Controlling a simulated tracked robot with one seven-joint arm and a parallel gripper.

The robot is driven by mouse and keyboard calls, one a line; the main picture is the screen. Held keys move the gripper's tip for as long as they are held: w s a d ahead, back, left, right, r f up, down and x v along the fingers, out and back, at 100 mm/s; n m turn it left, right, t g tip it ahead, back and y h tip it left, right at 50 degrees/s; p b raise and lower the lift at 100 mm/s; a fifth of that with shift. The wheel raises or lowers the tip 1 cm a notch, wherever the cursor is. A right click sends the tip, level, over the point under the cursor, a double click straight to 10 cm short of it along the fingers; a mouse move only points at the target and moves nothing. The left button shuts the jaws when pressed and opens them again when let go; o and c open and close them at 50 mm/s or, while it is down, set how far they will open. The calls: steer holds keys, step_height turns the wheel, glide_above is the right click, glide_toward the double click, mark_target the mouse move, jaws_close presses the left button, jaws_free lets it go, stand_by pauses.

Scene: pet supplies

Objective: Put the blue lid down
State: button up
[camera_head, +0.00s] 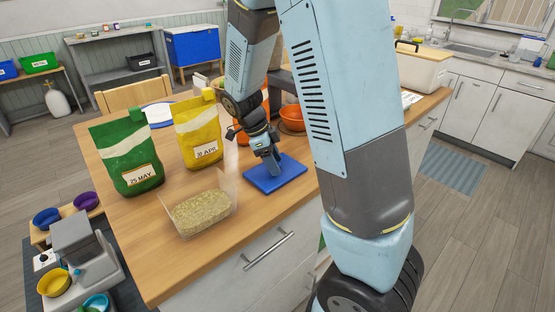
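The blue lid (291,178) is a flat rectangle, level, at or just above the wooden counter top (256,215); I cannot tell if it rests fully on the wood.
A green bag (127,160) and a yellow bag (197,130) stand upright left of my gripper. An orange bowl (292,118) is behind the lid. A white bin with a wooden top (415,68) stands at the back right. Bare counter lies in front of the lid.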

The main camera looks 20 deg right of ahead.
steer(key=shift+r, duration=0.1)
steer(key=v, duration=1.1)
steer(key=s+d+r+n+t+y, duration=0.2)
steer(key=s+r+n, duration=0.4)
steer(key=s+n, duration=0.4)
steer(key=s+d+r+n+t+y, duration=0.2)
steer(key=s+r+n+t, duration=0.3)
steer(key=s+n, duration=0.5)
steer(key=shift+s+d+r+n, duration=0.35)
steer(key=shift+d+r+n, duration=0.3)
steer(key=shift+n, duration=0.55)
